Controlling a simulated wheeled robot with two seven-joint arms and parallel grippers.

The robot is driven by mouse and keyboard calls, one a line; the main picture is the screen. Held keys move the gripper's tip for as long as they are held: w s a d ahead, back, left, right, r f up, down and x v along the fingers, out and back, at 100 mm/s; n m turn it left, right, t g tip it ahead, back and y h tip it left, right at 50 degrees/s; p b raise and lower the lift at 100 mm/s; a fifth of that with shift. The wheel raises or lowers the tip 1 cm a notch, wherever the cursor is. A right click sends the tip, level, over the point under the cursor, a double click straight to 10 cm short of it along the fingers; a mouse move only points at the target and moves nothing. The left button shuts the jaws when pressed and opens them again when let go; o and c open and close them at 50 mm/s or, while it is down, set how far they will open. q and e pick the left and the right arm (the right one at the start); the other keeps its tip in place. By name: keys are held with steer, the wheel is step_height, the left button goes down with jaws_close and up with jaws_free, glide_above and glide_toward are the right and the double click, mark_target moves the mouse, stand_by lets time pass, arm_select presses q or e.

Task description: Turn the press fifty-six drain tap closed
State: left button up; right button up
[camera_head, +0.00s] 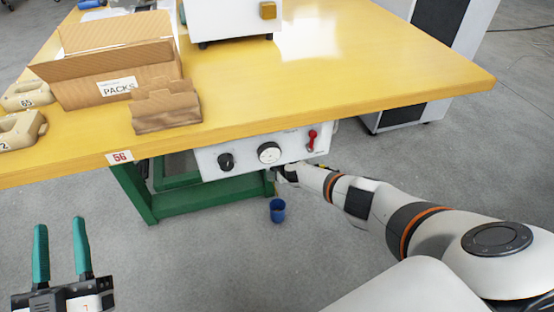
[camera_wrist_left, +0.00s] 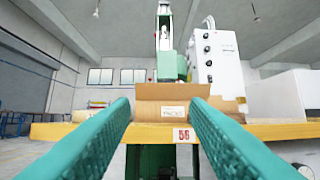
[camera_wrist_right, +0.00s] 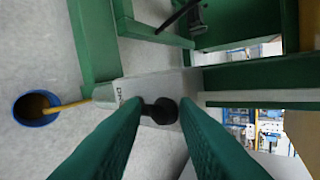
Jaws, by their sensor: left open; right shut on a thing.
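The drain tap's black handle (camera_wrist_right: 160,110) shows in the right wrist view, on a pale block with a partly covered label. My right gripper (camera_wrist_right: 160,106) is shut on this handle, one finger on each side. In the head view my right arm reaches under the white panel (camera_head: 262,153) of the table marked 56 (camera_head: 119,157); the tap and most of that gripper are hidden or too small to tell. My left gripper (camera_head: 62,250) is open and empty at the lower left, apart from the table. Its fingers also frame the left wrist view (camera_wrist_left: 160,120).
A green frame (camera_wrist_right: 95,50) is close to the tap. A PACKS box (camera_head: 105,78) is on the table.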

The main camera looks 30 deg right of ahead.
steer(key=shift+w+d+r, duration=0.1)
steer(key=shift+w+r, duration=0.1)
steer(key=shift+r, duration=0.05)
steer(key=o, duration=0.8)
steer(key=shift+o, duration=0.9)
steer(key=shift+f, duration=0.25)
steer(key=shift+s, duration=0.1)
